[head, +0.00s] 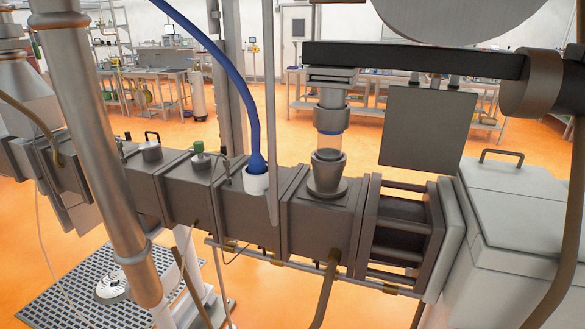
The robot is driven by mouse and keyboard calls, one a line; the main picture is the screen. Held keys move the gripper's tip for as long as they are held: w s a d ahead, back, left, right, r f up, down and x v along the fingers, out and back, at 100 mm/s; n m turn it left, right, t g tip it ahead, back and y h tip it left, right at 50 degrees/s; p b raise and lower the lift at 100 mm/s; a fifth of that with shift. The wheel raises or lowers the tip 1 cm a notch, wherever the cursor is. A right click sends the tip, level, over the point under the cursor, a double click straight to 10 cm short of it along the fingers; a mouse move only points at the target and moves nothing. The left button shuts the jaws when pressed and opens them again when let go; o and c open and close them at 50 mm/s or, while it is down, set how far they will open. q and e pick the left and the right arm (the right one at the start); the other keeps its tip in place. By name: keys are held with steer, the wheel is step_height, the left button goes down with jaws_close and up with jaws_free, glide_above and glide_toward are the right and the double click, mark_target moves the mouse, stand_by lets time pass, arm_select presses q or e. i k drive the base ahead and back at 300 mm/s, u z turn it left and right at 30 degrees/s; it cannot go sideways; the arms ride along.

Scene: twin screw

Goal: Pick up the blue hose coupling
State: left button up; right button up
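A blue hose (232,75) hangs down from the top of the head view. Its lower end widens into a blue hose coupling (257,163). The coupling sits upright in a white cup-shaped port (256,183) on top of the grey extruder barrel (245,215). The lower tip of the coupling is hidden inside the port. Neither of my grippers shows in this view.
A thin vertical rod (271,130) stands just right of the coupling. A thick metal pipe (95,130) crosses the left side. A metal funnel inlet (327,172) and dark bar (415,60) are to the right. A green-capped fitting (199,158) is left.

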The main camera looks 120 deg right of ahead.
mark_target(257, 166)
steer(key=z, duration=5.6)
steer(key=k, duration=0.65)
steer(key=u, duration=1.5)
steer(key=i, duration=0.9)
steer(key=z, duration=0.2)
